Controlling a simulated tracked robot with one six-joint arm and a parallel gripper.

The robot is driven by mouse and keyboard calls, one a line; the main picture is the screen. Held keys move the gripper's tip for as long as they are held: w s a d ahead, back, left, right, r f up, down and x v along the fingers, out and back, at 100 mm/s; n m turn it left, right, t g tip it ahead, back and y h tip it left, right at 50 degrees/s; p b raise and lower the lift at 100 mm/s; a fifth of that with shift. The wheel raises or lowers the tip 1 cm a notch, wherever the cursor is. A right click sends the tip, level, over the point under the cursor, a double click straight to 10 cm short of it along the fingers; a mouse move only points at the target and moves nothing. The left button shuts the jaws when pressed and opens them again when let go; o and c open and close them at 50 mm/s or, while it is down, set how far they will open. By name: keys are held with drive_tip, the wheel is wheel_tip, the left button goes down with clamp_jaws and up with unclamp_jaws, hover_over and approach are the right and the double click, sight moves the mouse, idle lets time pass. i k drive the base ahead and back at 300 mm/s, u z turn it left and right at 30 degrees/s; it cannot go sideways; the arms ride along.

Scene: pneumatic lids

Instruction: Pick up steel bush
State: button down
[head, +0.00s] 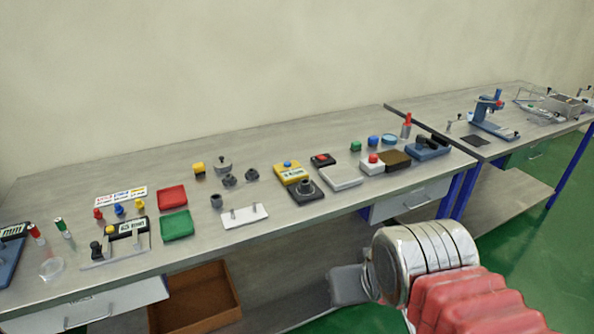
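Several small dark-grey round metal parts stand in the middle of the near bench; I cannot tell which is the steel bush. One knobbed part (223,165) is at the back, one (229,180) just in front of it, one (252,174) to its right and one (216,201) nearer the front left. My gripper (346,286) shows as a grey block at the end of my arm, in front of and below the bench edge, well apart from these parts. Its fingers cannot be made out, and nothing is seen in it.
A white plate with pins (245,216), a green tray (177,224) and a red tray (172,196) lie near the parts. A black block with a round part (305,191) and a yellow box (290,176) stand right.

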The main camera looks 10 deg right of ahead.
sight(305, 185)
drive_tip(key=i, duration=0.9)
drive_tip(key=u, duration=0.05)
